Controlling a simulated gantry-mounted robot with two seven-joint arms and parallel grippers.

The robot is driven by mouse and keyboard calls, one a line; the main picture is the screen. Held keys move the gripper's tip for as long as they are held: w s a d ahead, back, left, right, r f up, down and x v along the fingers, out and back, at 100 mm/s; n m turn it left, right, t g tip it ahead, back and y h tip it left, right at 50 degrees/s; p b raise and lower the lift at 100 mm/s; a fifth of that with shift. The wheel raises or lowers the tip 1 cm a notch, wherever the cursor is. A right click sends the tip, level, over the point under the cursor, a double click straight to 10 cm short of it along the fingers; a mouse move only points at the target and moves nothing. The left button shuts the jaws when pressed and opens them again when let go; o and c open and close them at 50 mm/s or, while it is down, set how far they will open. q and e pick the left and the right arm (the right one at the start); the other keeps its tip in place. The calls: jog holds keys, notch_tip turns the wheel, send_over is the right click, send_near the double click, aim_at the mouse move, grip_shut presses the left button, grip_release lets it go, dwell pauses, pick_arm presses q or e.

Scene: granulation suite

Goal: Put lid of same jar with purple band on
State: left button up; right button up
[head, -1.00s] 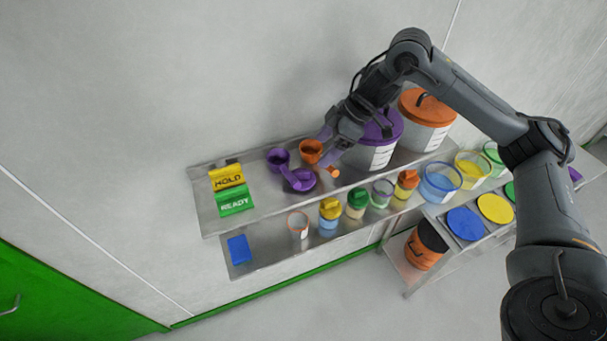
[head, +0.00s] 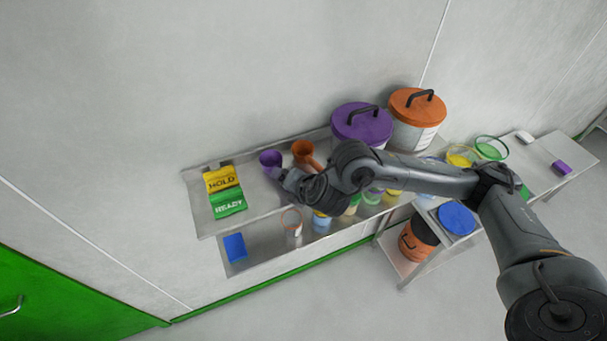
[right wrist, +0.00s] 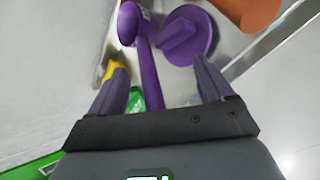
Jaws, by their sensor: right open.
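A flat round purple lid (right wrist: 190,32) with a raised grip tab lies on the shelf in the right wrist view. A purple scoop (right wrist: 129,22) is beside it, with its handle running down between my fingers. My right gripper (right wrist: 162,82) is open, its fingers spread on either side of the scoop handle, with the lid just beyond the fingertips. In the head view my right gripper (head: 284,178) is over the upper shelf near the scoop cup (head: 270,159), and my arm hides the lid. An open clear jar (head: 372,197) is partly hidden behind my arm; its band colour cannot be told. My left gripper is not in view.
An orange scoop (head: 304,152) is close to the right. Large purple-lidded (head: 362,122) and orange-lidded (head: 417,105) tubs stand at the back. HOLD (head: 223,181) and READY (head: 229,203) signs stand left.

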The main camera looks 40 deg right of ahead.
jog(key=shift+w+a+n+t+h, duration=0.2)
jog(key=shift+a+n+t+h, duration=0.2)
jog(key=shift+a+n, duration=0.15)
jog(key=shift+w+a+n+t+h, duration=0.15)
jog(key=shift+a+n+t+h, duration=0.2)
jog(key=shift+a+n, duration=0.2)
jog(key=shift+s+a+r+n+h+b, duration=0.2)
jog(key=shift+s+a+n+h+b, duration=0.15)
jog(key=shift+h, duration=0.4)
jog(key=shift+s+n+h, duration=0.25)
jog(key=shift+n+h, duration=0.1)
jog(key=shift+h, duration=0.25)
jog(key=d+h, duration=0.1)
jog(key=d+f+h, duration=0.1)
jog(key=d+n+g+h+b, duration=0.1)
jog(key=shift+w+d+f, duration=0.1)
jog(key=shift+w+f, duration=0.1)
jog(key=shift+w, duration=0.1)
jog(key=shift+w+d+f, duration=0.25)
jog(key=shift+w+d, duration=0.2)
jog(key=shift+d, duration=0.1)
jog(key=shift+b+x, duration=0.35)
jog(key=shift+x, duration=1.7)
jog(key=shift+s+f, duration=0.1)
